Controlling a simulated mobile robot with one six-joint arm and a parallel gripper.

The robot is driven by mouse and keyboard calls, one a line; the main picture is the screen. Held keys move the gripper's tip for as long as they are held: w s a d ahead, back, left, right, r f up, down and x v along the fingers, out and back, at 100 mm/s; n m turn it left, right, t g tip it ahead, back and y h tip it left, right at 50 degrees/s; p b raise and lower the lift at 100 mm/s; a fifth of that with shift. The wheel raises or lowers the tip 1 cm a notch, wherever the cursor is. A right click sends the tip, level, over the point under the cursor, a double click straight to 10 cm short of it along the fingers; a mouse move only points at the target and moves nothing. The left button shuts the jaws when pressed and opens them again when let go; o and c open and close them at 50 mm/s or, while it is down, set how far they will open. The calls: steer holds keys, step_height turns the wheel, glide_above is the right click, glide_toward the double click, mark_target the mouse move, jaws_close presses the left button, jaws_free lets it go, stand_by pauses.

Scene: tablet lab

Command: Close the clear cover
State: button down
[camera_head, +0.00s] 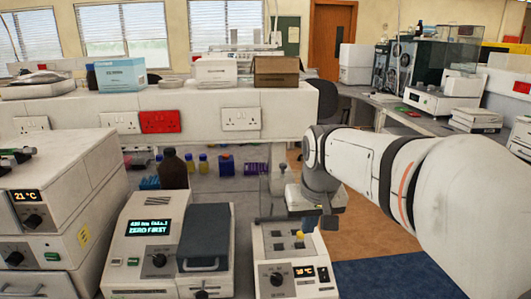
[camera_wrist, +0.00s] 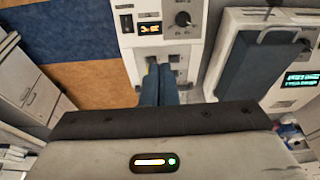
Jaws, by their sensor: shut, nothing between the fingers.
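The white dry-bath instrument (camera_head: 292,284) with an 18 °C display stands at the bottom centre; it also shows at the top of the wrist view (camera_wrist: 140,47). A faint, see-through panel that looks like the clear cover (camera_head: 270,188) stands raised at the instrument's back; its edges are hard to make out. I cannot pick the cover out in the wrist view. My gripper (camera_head: 309,222) is above the instrument's rear right part, in front of the panel. In the wrist view, its blue fingers (camera_wrist: 159,72) are together and empty, over the instrument's top. Contact with the cover cannot be told.
A second instrument with a dark grey lid (camera_head: 204,243) and a "ZERO FIRST" screen stands close on the left. A brown bottle (camera_head: 172,169) stands behind it. Stacked white units (camera_head: 55,200) fill the far left. Open floor (camera_head: 375,279) lies to the right.

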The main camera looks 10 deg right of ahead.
steer(key=w+r+n+t+p, duration=0.1)
steer(key=w+r+p, duration=0.3)
steer(key=w, duration=1.3)
steer(key=w+r+p, duration=0.1)
steer(key=w+r, duration=0.4)
steer(key=w, duration=1.2)
steer(key=w+a+p+x, duration=0.1)
steer(key=p+x, duration=0.1)
steer(key=x, duration=0.8)
steer(key=shift+y, duration=0.3)
steer(key=shift+s+d, duration=0.15)
steer(key=shift+s, duration=1.85)
steer(key=shift+f, duration=0.1)
